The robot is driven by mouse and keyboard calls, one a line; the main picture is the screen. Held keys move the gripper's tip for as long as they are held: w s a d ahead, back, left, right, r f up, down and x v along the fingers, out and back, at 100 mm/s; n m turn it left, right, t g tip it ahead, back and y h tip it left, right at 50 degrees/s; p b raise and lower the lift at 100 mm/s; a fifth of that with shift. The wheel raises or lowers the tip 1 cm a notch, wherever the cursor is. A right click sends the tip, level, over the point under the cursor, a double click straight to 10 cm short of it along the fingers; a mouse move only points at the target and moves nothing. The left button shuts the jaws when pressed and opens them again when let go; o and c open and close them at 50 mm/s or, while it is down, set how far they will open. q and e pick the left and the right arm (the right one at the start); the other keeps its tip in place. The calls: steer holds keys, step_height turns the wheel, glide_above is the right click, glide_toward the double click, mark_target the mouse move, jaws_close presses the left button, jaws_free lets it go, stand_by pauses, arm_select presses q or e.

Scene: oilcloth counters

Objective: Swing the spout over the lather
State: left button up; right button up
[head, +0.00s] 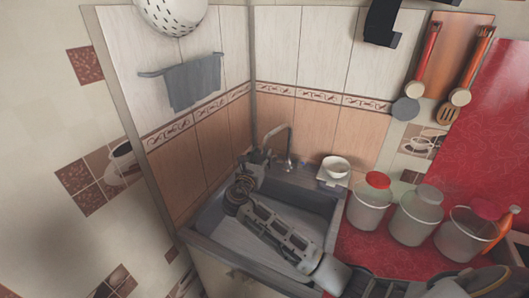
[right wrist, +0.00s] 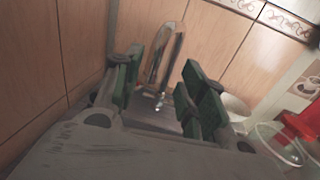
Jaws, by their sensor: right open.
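The thin metal spout (head: 278,130) arches up at the back of the sink (head: 213,222) in the head view. In the right wrist view the spout (right wrist: 176,52) stands beyond and between my green finger pads. My right arm reaches across the sink from the lower right. My right gripper (head: 254,157) is open, just left of the spout, and it also shows in the right wrist view (right wrist: 165,75). Nothing is between its pads except the view of the spout behind. I cannot make out lather; my arm hides part of the basin. My left gripper is not in view.
A white bowl (head: 335,168) sits at the sink's back right corner. Lidded jars, including a red-topped one (head: 370,205), stand on the red counter (head: 372,249) to the right. Tiled walls close in behind and left. A grey towel (head: 193,82) hangs on the left wall.

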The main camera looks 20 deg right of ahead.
steer(key=shift+v, duration=1.25)
